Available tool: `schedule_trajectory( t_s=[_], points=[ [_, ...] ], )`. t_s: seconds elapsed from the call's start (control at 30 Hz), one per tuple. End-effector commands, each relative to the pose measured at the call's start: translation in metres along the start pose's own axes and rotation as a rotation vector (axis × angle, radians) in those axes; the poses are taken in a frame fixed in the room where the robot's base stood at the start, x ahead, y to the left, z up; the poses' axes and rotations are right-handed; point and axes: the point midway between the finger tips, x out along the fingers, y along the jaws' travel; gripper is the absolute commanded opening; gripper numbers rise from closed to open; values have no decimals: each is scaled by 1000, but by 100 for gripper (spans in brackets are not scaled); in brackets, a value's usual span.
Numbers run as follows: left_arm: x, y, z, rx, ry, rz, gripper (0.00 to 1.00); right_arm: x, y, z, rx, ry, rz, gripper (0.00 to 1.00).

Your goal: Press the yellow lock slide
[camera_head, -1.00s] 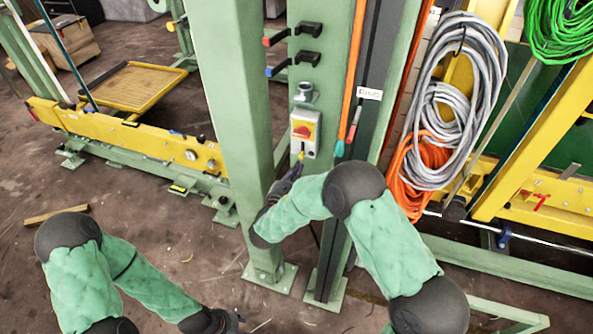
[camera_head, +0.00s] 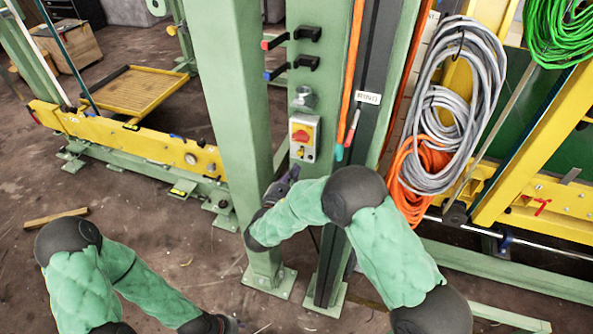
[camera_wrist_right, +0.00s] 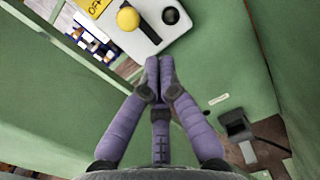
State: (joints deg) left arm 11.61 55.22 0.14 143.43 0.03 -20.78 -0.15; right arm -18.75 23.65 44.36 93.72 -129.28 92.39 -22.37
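The switch box (camera_head: 304,136) is light grey, on the green post, with a red knob on a yellow plate. The yellow lock slide (camera_head: 301,153) is a small piece low on its front. In the right wrist view, a rounded yellow piece (camera_wrist_right: 128,18), which looks like the slide, shows beside a black bar on the box (camera_wrist_right: 150,42). My right gripper (camera_head: 292,174) is below the box; in the wrist view its fingertips (camera_wrist_right: 160,64) are together, empty, just off the box's lower edge. My left gripper (camera_head: 226,323) is low at the picture's bottom edge, its fingers unclear.
Green posts (camera_head: 228,90) stand close to the box. Black hooks (camera_head: 307,33) are above it. An orange tube (camera_head: 352,80), grey cable coil (camera_head: 455,100) and orange cable (camera_head: 418,170) hang to the right. The floor at left front is mostly clear.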

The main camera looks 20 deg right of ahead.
Motion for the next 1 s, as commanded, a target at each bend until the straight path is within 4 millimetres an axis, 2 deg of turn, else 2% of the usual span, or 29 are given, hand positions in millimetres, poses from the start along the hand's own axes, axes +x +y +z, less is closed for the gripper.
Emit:
schedule_trajectory(
  t_s=[0.03,0.13,0.3,0.6,0.8,1.0],
  points=[
    [9,-3,0,0,0,0,40,-2,0,-10,0,0,0,0],
    [18,-6,-1,0,0,0,40,-6,2,-22,-1,1,-2,0],
    [2,-1,0,0,1,0,40,-38,4,-13,-2,2,2,0],
    [-10,3,0,0,0,0,40,-89,3,-14,-1,0,0,0],
    [-12,4,0,0,0,0,40,-103,2,-15,-1,1,-2,0],
    [-12,4,1,0,0,0,40,-105,2,-16,0,0,-3,0]
  ],
)
